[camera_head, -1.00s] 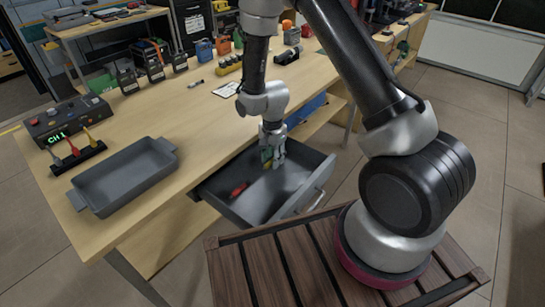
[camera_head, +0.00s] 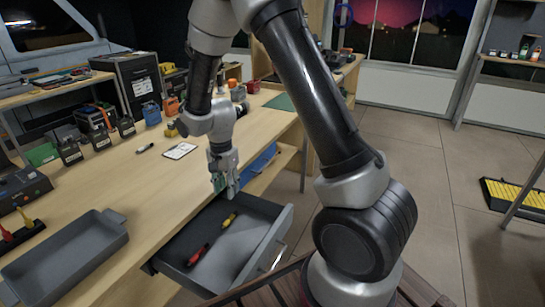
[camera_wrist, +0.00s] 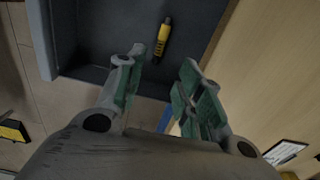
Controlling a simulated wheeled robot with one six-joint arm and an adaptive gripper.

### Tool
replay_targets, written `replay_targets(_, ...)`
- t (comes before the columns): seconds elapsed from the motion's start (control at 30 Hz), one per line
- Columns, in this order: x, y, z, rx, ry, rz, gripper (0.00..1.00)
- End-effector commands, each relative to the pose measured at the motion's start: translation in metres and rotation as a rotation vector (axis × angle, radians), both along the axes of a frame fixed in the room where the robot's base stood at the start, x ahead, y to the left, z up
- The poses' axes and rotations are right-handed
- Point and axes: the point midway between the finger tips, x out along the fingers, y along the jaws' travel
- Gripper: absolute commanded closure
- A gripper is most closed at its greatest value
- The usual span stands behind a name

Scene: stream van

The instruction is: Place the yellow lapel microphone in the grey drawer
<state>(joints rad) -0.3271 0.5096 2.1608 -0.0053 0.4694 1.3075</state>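The yellow lapel microphone (camera_head: 229,220) lies in the open grey drawer (camera_head: 262,258), near its back right part. It also shows on the drawer floor in the wrist view (camera_wrist: 162,38), as a yellow and black piece. A red microphone (camera_head: 197,255) lies in the same drawer, to the left and nearer. My gripper (camera_head: 224,190) is above the drawer's far end, apart from the yellow microphone. In the wrist view its green-padded fingers (camera_wrist: 157,95) are spread, with nothing between them.
A grey tray (camera_head: 118,221) stands on the wooden table at left, beside a stand with red and yellow pieces (camera_head: 8,232). A white card (camera_head: 180,151) and several dark boxes lie farther back. A blue bin (camera_head: 258,165) sits under the tabletop.

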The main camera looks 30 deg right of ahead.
Motion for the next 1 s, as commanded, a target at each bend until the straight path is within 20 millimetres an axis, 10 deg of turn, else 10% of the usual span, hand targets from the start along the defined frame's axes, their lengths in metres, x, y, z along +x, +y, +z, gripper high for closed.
replay_targets(0.27, -0.023, -0.041, 0.104, 0.014, -0.094, 0.2, 0.64)
replay_targets(0.6, -0.142, -0.117, 0.24, -0.057, -0.257, 0.639, 0.64)
replay_targets(1.0, -0.245, -0.147, 0.274, -0.177, -0.341, 0.951, 0.64)
